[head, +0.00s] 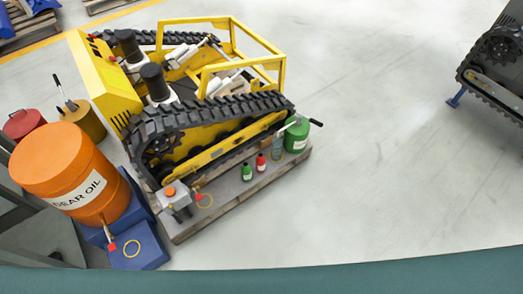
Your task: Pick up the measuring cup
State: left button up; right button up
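A small translucent grey-blue vessel (277,148) looks like the measuring cup, though it is too small to make out marks or a handle. It stands on the front right part of the wooden pallet (218,223), between a red bottle (261,163) and a green can (297,137) with a spout. The can is very close to it; I cannot tell whether they touch. Neither of my grippers shows in the head view.
The floor (390,180) at right is clear.

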aim_at(277, 143)
jog(key=i+l+u, duration=0.15)
jog(key=u, duration=0.15)
jog(key=i+l+u, duration=0.1)
jog(key=l+u, duration=0.2)
jog(key=i+l+u, duration=0.1)
jog(key=l+u, duration=0.15)
jog(key=l, duration=0.2)
